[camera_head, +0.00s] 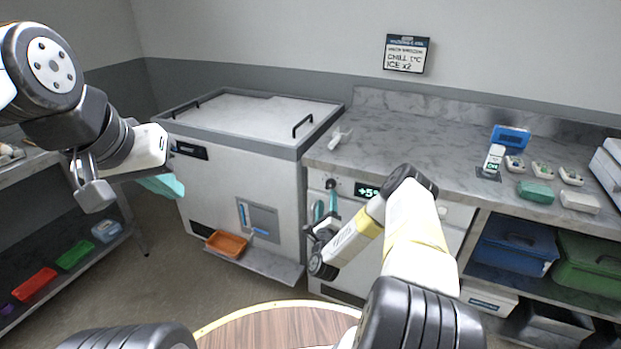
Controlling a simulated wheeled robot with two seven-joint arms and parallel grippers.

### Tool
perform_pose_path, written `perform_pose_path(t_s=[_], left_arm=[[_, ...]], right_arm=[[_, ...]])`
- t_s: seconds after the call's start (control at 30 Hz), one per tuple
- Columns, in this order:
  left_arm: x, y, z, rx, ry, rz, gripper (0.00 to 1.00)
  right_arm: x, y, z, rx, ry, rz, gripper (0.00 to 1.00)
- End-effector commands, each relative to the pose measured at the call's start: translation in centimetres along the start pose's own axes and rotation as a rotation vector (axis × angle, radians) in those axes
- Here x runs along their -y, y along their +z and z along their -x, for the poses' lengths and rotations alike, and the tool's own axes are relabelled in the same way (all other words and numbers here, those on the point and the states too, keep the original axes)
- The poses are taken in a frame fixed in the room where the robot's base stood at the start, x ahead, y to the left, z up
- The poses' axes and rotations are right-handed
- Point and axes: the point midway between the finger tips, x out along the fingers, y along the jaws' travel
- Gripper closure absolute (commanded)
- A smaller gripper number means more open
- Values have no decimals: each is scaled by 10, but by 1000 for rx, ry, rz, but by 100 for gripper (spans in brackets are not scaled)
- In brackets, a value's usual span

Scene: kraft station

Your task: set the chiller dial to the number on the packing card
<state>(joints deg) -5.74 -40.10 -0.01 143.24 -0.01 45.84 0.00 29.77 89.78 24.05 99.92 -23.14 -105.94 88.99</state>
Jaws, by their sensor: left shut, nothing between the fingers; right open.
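The packing card (406,54) hangs on the back wall and reads "CHILL 1°C" and "ICE x2". The chiller's display (366,191) under the counter shows "+5", with its right end hidden by my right arm. A small dark knob (330,184), apparently the dial, sits left of the display. My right gripper (326,205) is open in front of the chiller, with its teal fingers pointing up just below the knob. I cannot tell whether they touch it. My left gripper (165,186) is shut and empty, out by the left side of the white chest.
A white chest (246,118) with an orange tray (227,244) low at its front stands to the left. The marble counter (420,130) holds a handheld device (494,160) and several small packs. Blue (515,248) and green bins sit below. A round wooden table (275,328) is nearest.

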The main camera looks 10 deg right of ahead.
Motion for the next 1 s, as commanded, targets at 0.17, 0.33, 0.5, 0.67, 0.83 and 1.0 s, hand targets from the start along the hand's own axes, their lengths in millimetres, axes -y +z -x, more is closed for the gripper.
perform_pose_path(t_s=[0.17,0.33,0.5,0.67,0.83,1.0], left_arm=[[0,0,0,0,0,0,100],[0,0,0,0,0,0,100],[0,0,0,0,0,0,100],[0,0,0,0,0,0,100],[0,0,0,0,0,0,100],[0,0,0,0,0,0,100]], right_arm=[[-1,-10,7,-23,-40,-41,42],[0,-9,-18,-21,-42,-40,42],[1,-10,-45,-22,-41,-38,42],[1,-10,-62,-21,-38,-39,42],[1,-10,-67,-22,-37,-39,42],[1,-11,-67,-22,-37,-39,42]])
